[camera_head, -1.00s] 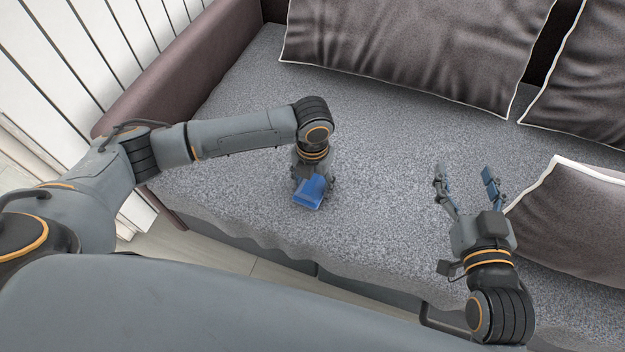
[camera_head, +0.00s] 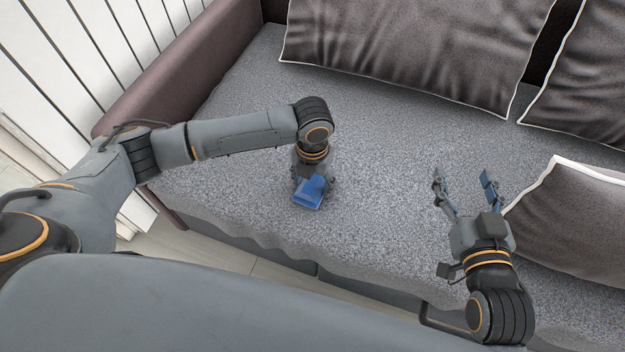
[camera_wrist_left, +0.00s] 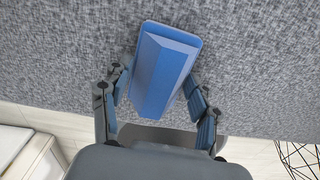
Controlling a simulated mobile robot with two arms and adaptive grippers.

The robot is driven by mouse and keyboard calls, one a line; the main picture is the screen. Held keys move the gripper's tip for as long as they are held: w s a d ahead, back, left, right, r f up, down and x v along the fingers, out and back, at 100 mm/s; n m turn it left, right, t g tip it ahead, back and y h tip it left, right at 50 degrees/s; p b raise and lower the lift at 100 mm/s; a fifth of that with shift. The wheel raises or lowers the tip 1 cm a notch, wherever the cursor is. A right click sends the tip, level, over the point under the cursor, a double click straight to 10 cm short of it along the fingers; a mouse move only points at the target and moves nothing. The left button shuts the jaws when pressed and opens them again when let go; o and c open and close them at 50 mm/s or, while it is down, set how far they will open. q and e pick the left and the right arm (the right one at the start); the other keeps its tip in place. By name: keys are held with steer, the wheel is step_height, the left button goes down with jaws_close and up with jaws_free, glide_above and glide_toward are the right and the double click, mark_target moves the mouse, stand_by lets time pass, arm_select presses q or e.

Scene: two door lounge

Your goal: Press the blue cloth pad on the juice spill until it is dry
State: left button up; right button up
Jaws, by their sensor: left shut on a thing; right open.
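The blue cloth pad (camera_head: 310,192) is at the grey sofa seat (camera_head: 385,190), near its front edge, below my left wrist. My left gripper (camera_head: 313,185) points down and is shut on the pad. In the left wrist view the pad (camera_wrist_left: 165,72) sits between the two fingers (camera_wrist_left: 158,100), its flat base towards the grey fabric. I cannot tell for certain whether it touches the fabric. No juice spill shows; any under the pad is hidden. My right gripper (camera_head: 463,185) is open and empty above the seat at the right.
Dark cushions with white piping lie along the back (camera_head: 400,50) and at the right (camera_head: 580,215), close to my right gripper. The brown armrest (camera_head: 175,75) borders the left. The seat between my grippers is clear.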

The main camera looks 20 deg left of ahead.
arm_select(q)
steer(key=shift+s+f, duration=0.15)
arm_select(e)
steer(key=shift+s+f, duration=0.1)
steer(key=shift+f, duration=0.2)
stand_by(2.1)
stand_by(0.7)
